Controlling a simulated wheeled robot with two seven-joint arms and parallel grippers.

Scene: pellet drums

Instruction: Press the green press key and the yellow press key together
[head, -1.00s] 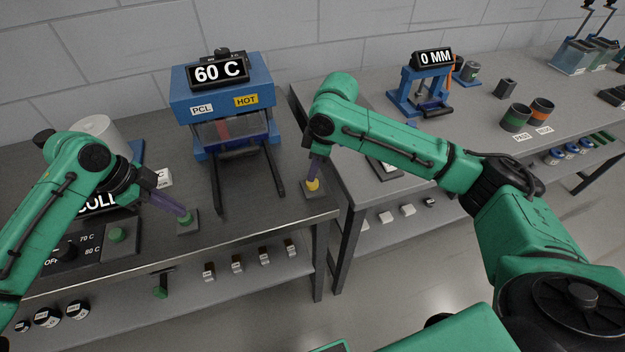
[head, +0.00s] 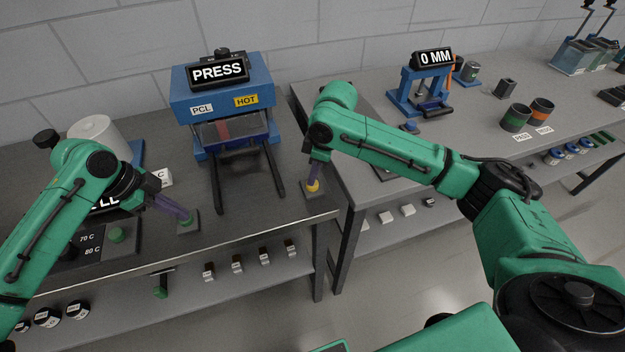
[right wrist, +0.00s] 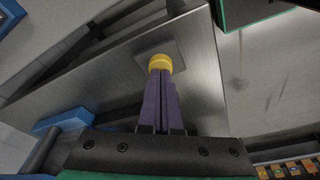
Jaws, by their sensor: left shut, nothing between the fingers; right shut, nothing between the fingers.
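The green press key (head: 187,221) sits on a small grey plate on the left bench. My left gripper (head: 184,215) is shut, with its purple fingertips down at the key and partly covering it. The yellow press key (head: 313,187) sits on its own plate near the bench's right front corner. My right gripper (head: 314,179) is shut, with its fingertips at the yellow key. In the right wrist view, the shut purple fingers reach the yellow key (right wrist: 160,62) and appear to touch it. The blue press (head: 222,100) stands behind, its display (head: 218,71) reading PRESS.
A second green button (head: 116,236) sits on the control panel left of the green key. Two dark rails (head: 274,170) stick out from the press between my arms. The right bench (head: 470,150) holds a blue stand (head: 420,88) reading 0 MM and several cups.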

